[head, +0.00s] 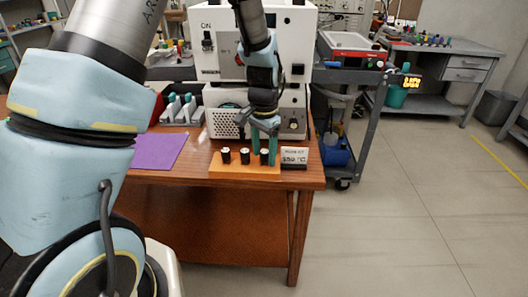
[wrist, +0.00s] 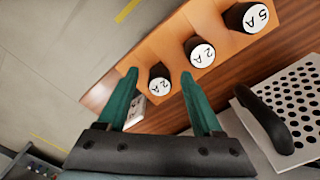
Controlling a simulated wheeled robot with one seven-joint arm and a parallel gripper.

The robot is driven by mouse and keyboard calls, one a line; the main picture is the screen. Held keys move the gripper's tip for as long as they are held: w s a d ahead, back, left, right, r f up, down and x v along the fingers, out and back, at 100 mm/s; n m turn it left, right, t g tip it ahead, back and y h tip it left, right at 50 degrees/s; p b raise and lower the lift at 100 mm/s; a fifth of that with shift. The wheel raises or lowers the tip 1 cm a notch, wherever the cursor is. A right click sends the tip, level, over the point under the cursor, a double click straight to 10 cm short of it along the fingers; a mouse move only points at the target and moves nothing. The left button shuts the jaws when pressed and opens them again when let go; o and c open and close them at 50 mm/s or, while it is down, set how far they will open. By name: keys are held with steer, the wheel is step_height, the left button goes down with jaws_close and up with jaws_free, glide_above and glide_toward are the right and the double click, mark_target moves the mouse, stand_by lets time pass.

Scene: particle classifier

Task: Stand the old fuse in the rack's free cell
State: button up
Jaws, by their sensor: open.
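The orange rack (head: 230,171) sits at the front edge of the wooden table, with three black white-topped fuses standing in it. In the wrist view the fuse tops read 5 A (wrist: 257,17), 2 A (wrist: 202,55) and, at the rack's lower-left end, 2 A (wrist: 159,84). My gripper (wrist: 159,73) is open, its green fingers on either side of this end 2 A fuse. It also shows over the rack's right end in the head view (head: 264,157). I cannot tell which fuse is the old one. No empty cell is clearly visible.
A purple mat (head: 158,151) lies to the left. A white machine (head: 225,50) with a perforated panel stands behind, close to my gripper.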

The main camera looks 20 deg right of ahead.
mark_target(264, 152)
step_height(264, 152, up, 11)
steer(key=shift+b, duration=0.45)
steer(key=shift+f, duration=0.1)
